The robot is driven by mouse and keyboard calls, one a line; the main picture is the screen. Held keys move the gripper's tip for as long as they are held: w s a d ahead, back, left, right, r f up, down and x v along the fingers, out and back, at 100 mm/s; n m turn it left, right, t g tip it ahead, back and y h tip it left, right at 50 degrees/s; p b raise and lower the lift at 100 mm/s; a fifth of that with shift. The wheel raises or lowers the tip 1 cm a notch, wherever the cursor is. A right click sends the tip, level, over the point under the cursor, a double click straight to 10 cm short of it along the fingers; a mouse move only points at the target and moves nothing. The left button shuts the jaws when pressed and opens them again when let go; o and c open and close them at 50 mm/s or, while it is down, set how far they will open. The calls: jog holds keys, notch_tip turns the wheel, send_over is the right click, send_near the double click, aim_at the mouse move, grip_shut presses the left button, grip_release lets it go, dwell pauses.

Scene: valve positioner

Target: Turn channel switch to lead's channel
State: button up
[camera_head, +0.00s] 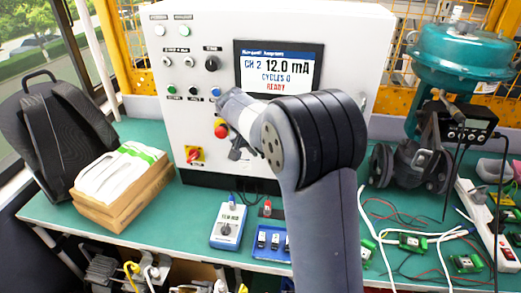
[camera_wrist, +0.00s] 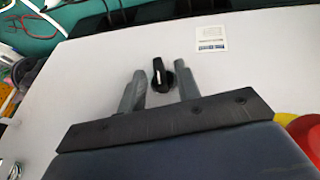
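The white panel (camera_head: 215,35) stands at the back of the bench, and its display (camera_head: 279,70) reads CH 2, 12.0 mA, CYCLES 0, READY. In the wrist view a black knob (camera_wrist: 163,74) with a small pale mark, apparently the channel switch, sits on the panel face. My gripper (camera_wrist: 160,69) is open, with one grey finger on each side of the knob. I cannot tell whether the fingers touch it. In the head view my arm hides most of that part of the panel. I cannot make out which lead is the task's lead.
A red emergency button (camera_head: 221,130) and a red-yellow rotary switch (camera_head: 195,154) are on the panel left of my gripper. A blue box (camera_head: 229,226) stands on the green bench. Loose wires (camera_head: 415,232) and a teal actuator (camera_head: 462,55) are at the right.

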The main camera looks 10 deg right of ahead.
jog(key=v, duration=1)
jog(key=shift+a+r+b, duration=0.15)
jog(key=shift+r+b, duration=0.15)
jog(key=shift+r, duration=0.05)
jog(key=x, duration=1.1)
jog(key=shift+s+f+p, duration=0.15)
jog(key=shift+s+p, duration=0.1)
jog(key=shift+p, duration=0.05)
jog(key=shift+y, duration=0.3)
jog(key=shift+a, duration=0.1)
